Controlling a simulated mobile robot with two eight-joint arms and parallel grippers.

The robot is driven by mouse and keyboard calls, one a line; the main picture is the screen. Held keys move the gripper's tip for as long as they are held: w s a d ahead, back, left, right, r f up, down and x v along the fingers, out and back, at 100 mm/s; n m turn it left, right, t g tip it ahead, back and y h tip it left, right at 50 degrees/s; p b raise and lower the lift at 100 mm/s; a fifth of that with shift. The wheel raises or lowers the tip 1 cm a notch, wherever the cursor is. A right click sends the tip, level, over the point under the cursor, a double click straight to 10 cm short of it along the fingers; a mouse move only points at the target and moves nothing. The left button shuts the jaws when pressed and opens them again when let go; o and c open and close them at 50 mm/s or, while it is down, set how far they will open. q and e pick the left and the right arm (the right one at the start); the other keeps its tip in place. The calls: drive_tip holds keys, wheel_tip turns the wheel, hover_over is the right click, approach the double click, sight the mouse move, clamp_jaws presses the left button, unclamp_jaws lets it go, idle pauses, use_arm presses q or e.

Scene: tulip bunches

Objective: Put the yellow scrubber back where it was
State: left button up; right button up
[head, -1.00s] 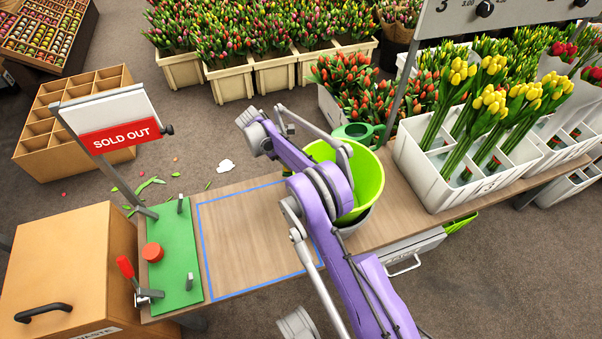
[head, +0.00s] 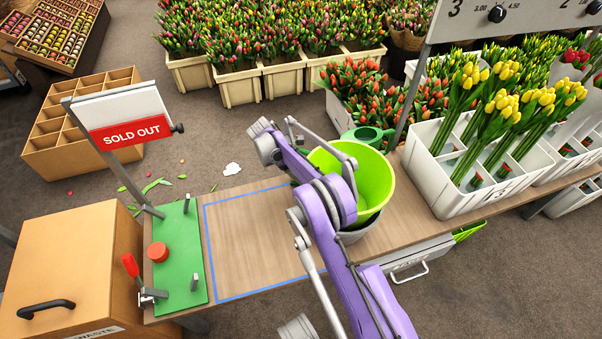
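No yellow scrubber shows in the head view. One purple arm of mine comes in from the bottom, right of centre, and reaches up across the wooden bench (head: 250,235). Its gripper is hidden behind its own links, so I cannot see its fingers or anything in them. No second arm shows. A lime-green bucket (head: 374,180) stands right of the arm, partly covered by it, with a grey container (head: 362,231) under it. A blue outline (head: 207,255) marks a bare area of the bench left of the arm.
A green board (head: 180,255) with a red knob (head: 158,252) and pegs lies at the bench's left end, beside a SOLD OUT sign (head: 127,130). White crates (head: 460,203) of yellow tulips fill the right.

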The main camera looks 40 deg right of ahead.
drive_tip(key=shift+r, duration=0.1)
drive_tip(key=p+v, duration=0.2)
drive_tip(key=v, duration=1)
drive_tip(key=s+a+r+m+t+y, duration=0.1)
drive_tip(key=s+a+r, duration=0.1)
drive_tip(key=a+r, duration=0.15)
drive_tip(key=s+a+r+m+t, duration=0.1)
drive_tip(key=s+a+r+t, duration=0.15)
drive_tip(key=r, duration=0.25)
drive_tip(key=s+a+r+m+t+y, duration=0.1)
drive_tip(key=s+a+m+t, duration=0.2)
drive_tip(key=s, duration=0.8)
drive_tip(key=s+a+r+m+y, duration=0.2)
drive_tip(key=s+a, duration=0.3)
drive_tip(key=s, duration=0.6)
drive_tip(key=s+a+f+m+t, duration=0.1)
drive_tip(key=s+f, duration=0.1)
drive_tip(key=s, duration=0.3)
drive_tip(key=s+a+f+m+t+y, duration=0.1)
drive_tip(key=s+f, duration=0.2)
drive_tip(key=s, duration=0.2)
drive_tip(key=shift+a+f+m, duration=0.25)
drive_tip(key=shift+a+m, duration=0.1)
drive_tip(key=shift+m, duration=0.05)
drive_tip(key=shift+s, duration=0.15)
